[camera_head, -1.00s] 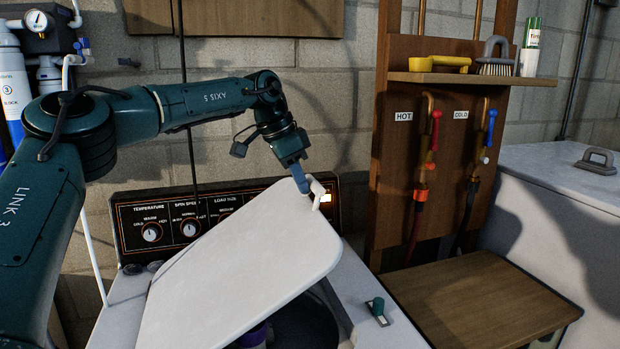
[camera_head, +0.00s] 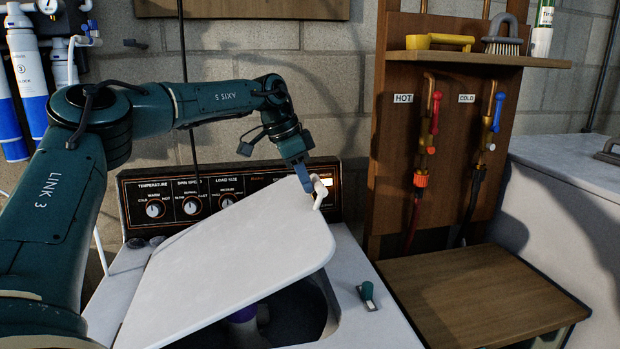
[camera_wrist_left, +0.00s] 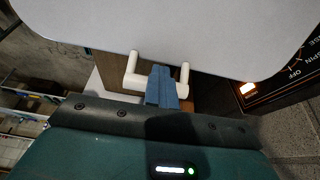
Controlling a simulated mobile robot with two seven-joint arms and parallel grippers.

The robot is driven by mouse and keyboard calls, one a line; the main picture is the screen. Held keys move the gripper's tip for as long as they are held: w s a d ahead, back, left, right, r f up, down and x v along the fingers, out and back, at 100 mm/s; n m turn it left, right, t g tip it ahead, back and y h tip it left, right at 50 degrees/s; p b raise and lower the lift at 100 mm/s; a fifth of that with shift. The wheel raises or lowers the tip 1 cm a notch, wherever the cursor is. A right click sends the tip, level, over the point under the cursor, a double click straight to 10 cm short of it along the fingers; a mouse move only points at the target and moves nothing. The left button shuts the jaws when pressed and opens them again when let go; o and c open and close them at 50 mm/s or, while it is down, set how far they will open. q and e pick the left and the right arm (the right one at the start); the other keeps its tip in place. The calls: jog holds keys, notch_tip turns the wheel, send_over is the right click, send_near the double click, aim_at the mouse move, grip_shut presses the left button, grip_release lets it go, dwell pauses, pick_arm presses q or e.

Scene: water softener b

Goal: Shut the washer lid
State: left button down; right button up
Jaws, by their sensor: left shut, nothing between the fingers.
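The white washer lid (camera_head: 225,260) is tilted partly open over the washer's dark tub opening (camera_head: 300,318) in the head view. A white handle (camera_head: 321,190) stands out from its upper right edge. My left gripper (camera_head: 305,182) is at that handle, with its blue fingers shut together and nothing held between them. In the left wrist view the shut fingers (camera_wrist_left: 162,88) lie across the handle bar (camera_wrist_left: 140,84), between its two posts, in front of the lid's edge (camera_wrist_left: 160,40). I cannot tell whether they touch the bar. My right gripper is not in view.
The control panel (camera_head: 195,205) with knobs stands behind the lid. A small green-capped item (camera_head: 367,292) sits on the washer top's right side. A wooden table (camera_head: 480,300) and a board with hot and cold taps are to the right. Blue and white filters hang at the left.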

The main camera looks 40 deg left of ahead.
pick_arm(q)
jog(key=shift+w+d+r, duration=0.1)
jog(key=shift+w+d, duration=0.1)
jog(key=shift+b+x, duration=0.55)
jog(key=shift+x, duration=0.25)
jog(key=shift+b+x, duration=1.05)
jog(key=shift+x, duration=1.3)
jog(key=b+x, duration=0.3)
jog(key=x, duration=0.4)
jog(key=shift+f, duration=0.3)
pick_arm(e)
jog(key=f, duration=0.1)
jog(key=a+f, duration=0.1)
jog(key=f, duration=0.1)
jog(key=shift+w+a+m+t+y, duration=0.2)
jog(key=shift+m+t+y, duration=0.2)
